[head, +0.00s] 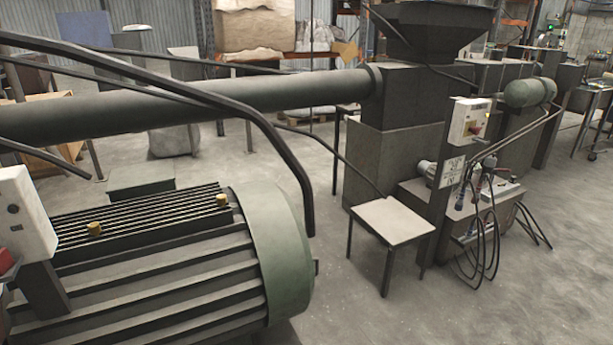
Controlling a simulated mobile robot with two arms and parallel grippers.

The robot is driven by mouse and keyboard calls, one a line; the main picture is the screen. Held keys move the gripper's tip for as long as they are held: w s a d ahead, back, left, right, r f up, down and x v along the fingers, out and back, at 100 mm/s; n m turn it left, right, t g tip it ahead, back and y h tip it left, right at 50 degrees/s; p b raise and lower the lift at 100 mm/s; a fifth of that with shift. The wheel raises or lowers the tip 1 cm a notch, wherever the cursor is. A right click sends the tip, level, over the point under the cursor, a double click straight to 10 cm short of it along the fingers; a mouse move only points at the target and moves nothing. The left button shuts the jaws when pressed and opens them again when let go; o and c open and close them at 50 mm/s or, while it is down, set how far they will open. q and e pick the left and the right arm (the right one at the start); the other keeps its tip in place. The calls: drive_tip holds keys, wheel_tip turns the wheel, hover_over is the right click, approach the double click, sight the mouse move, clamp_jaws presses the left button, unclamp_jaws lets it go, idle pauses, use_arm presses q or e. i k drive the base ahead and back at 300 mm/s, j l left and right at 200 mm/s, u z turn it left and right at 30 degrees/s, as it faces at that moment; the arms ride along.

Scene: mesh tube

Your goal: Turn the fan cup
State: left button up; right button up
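A large grey ribbed motor (150,275) fills the lower left of the head view. A round green cover (275,255) sits on its right end; this looks like the fan cup, though no label shows it. Its outer end face is turned away to the right and mostly hidden. Two small brass-coloured fittings sit on top of the motor, and one of them (221,199) is close to the green cover. Neither of my grippers is in view.
A thick dark horizontal tube (240,97) and a bent black bar (275,140) pass above the motor. A small grey-topped table (392,220) stands right of it. A machine with a hopper (430,30) stands behind. Hanging cables (488,240) are at right. Concrete floor lies clear between motor and table.

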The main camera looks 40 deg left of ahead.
sight(221, 201)
drive_tip(key=i+z, duration=0.45)
drive_tip(key=i, duration=0.55)
drive_tip(key=i+u, duration=0.45)
drive_tip(key=i+l+u, duration=0.15)
drive_tip(key=i+u, duration=0.25)
drive_tip(key=k+j, duration=0.05)
drive_tip(key=k, duration=0.05)
